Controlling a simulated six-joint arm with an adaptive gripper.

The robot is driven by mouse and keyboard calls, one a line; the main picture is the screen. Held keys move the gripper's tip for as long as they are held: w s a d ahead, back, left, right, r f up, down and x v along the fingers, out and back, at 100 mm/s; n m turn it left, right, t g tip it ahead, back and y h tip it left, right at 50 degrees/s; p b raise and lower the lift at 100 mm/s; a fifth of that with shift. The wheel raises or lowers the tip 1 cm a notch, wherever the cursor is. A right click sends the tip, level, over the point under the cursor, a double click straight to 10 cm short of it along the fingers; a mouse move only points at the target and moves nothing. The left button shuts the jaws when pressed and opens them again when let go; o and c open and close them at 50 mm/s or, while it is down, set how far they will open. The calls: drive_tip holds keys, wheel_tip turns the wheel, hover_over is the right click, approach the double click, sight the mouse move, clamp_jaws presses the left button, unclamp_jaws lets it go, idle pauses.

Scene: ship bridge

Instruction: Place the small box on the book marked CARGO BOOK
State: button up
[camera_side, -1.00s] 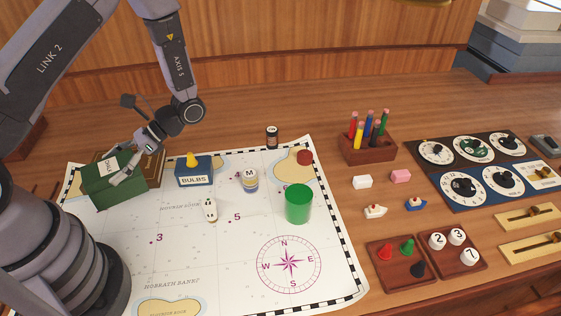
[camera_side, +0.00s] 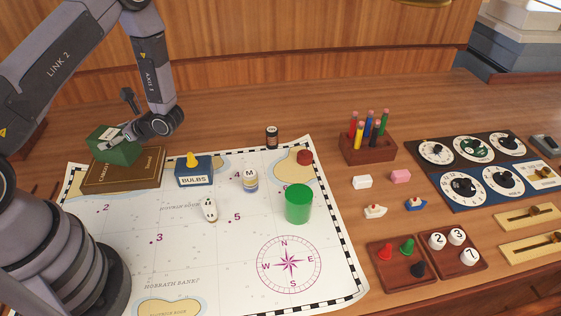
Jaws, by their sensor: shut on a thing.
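A small green box (camera_side: 120,153) with a pale label on top is at the left of the side view. My gripper (camera_side: 108,138) is shut on it, with its fingers hiding part of the top. The brown book (camera_side: 132,177) lies flat on the chart's upper left corner, with gilt lines on its cover; its title cannot be read here. The box is over the back left part of the book. I cannot tell whether its underside touches the cover. The front and right of the cover are bare.
A blue box marked BULBS (camera_side: 194,178) with a yellow top stands just right of the book. A white figure (camera_side: 209,209), a jar marked M (camera_side: 250,180) and a green cylinder (camera_side: 298,204) stand on the chart (camera_side: 190,262). The chart's lower left is clear.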

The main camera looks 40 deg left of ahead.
drive_tip(key=shift+f, duration=1.45)
drive_tip(key=shift+f, duration=0.15)
drive_tip(key=o, duration=1.2)
drive_tip(key=shift+o, duration=0.2)
